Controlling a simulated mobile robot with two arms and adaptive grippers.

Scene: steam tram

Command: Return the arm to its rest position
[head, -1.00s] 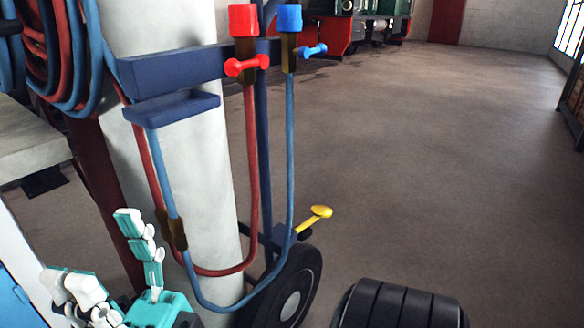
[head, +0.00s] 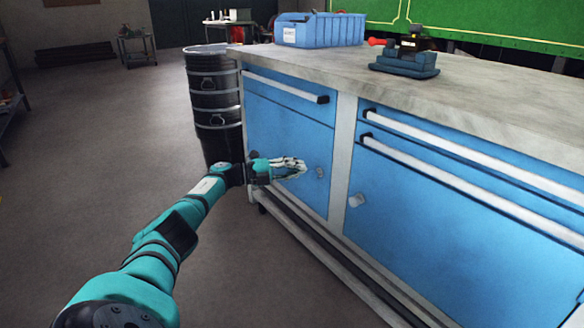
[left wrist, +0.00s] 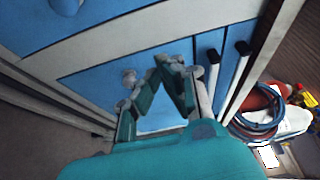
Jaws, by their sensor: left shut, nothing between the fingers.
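My left arm (head: 160,255) reaches in from the lower left in the head view, stretched out toward a blue workbench cabinet. My left gripper (head: 299,166), teal and white, is shut and empty in front of the left cabinet door (head: 270,135), close to its small round knob (head: 320,172). I cannot tell whether it touches the door. In the left wrist view the fingers of the gripper (left wrist: 168,68) come together in front of the blue cabinet. My right gripper is not in view.
The workbench (head: 465,85) carries a blue bin (head: 318,30) and a vise-like tool (head: 405,58). A black drum (head: 215,105) stands beside it. Floor (head: 110,130) to the left is open. In the left wrist view, coiled hoses (left wrist: 255,122) are at the right.

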